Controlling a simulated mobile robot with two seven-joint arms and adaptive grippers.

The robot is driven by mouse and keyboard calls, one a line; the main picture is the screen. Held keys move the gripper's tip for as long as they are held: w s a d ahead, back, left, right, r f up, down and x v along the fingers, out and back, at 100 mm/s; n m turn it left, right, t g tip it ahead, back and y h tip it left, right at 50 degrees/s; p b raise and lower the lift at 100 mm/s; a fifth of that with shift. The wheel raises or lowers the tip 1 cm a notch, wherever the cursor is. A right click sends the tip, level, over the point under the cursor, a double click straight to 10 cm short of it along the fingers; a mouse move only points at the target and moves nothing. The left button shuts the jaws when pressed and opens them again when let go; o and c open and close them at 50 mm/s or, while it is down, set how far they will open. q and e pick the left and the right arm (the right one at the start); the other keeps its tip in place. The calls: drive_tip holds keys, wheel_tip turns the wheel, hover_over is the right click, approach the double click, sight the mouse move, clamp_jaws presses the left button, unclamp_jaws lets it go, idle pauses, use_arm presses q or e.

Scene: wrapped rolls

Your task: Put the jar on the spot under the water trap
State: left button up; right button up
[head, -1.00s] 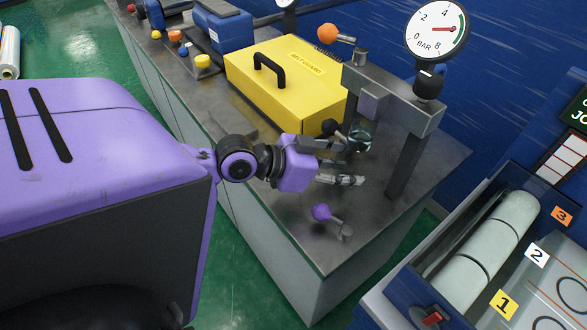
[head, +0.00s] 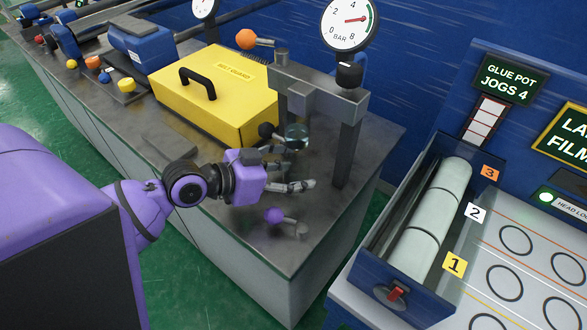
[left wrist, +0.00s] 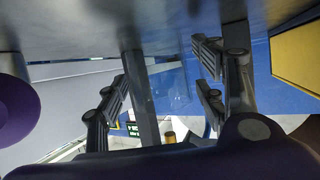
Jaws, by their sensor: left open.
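A round clear glass piece (head: 297,136) shows below the crossbar of the grey metal frame (head: 325,92); I cannot tell whether it is the jar or the water trap's bowl. A grey block (head: 313,104) hangs at the crossbar, above the glass. My left gripper (head: 290,168) is open, low over the bench end, its fingers pointing right just below the glass in the picture. In the left wrist view my left gripper (left wrist: 165,90) has its fingers spread, with no clearly visible object between them. The spot cannot be made out. My right gripper is out of view.
The bench (head: 330,225) has a yellow guard box (head: 215,95) behind the gripper, a purple-knobbed lever (head: 274,215) in front and a black knob (head: 267,130) by the glass. A blue roller unit (head: 375,265) stands right, across a gap.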

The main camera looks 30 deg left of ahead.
use_arm(q)
drive_tip(key=shift+r, duration=0.1)
drive_tip(key=shift+s+a+r, duration=0.1)
drive_tip(key=shift+s, duration=0.05)
drive_tip(key=v, duration=0.9)
drive_tip(key=shift+s+a+b, duration=0.1)
drive_tip(key=shift+s+b, duration=0.25)
drive_tip(key=shift+b, duration=0.05)
drive_tip(key=shift+v, duration=0.95)
drive_tip(key=shift+r, duration=0.2)
